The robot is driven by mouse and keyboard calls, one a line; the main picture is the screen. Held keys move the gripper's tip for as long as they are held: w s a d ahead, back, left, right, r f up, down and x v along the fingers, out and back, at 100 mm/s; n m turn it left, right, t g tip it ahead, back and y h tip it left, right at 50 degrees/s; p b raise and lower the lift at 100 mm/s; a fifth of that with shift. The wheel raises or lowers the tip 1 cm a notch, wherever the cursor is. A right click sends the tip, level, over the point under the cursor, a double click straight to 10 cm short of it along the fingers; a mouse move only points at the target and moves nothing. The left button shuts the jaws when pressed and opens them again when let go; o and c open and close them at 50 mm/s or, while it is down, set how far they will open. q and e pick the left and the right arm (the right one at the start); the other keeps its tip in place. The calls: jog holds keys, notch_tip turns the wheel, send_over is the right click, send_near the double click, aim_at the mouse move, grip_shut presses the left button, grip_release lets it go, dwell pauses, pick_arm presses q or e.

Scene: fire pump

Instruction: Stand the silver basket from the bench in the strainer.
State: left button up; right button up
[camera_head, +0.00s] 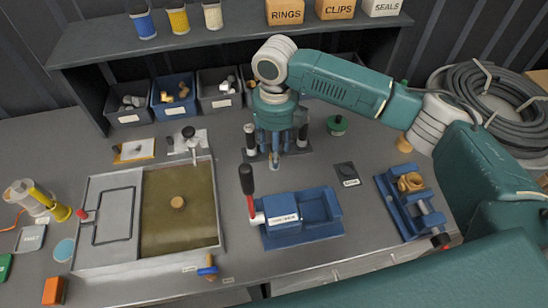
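My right arm comes in from the right, and its gripper (275,148) points down over a dark stand (296,152) at the back middle of the bench. Its fingers are seen from above and partly hidden by the wrist, so I cannot tell if they hold anything. Pale upright pieces (250,137) stand beside the gripper. I cannot clearly make out the silver basket. A blue housing (321,209) with an open hollow on its right, a label and a red lever with a black knob (246,180) sits in front; it may be the strainer. My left gripper is not in view.
A sink-like tray (178,205) with brownish liquid is at left. A blue vise-like fixture (408,197) holds a brass part at right. A small dark pad (346,171) lies between. Bins (219,90) and a shelf (230,38) line the back; a hose coil (490,105) lies back right.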

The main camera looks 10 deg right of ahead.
jog(key=shift+f, duration=1.15)
jog(key=c, duration=1.1)
jog(key=shift+r, duration=0.1)
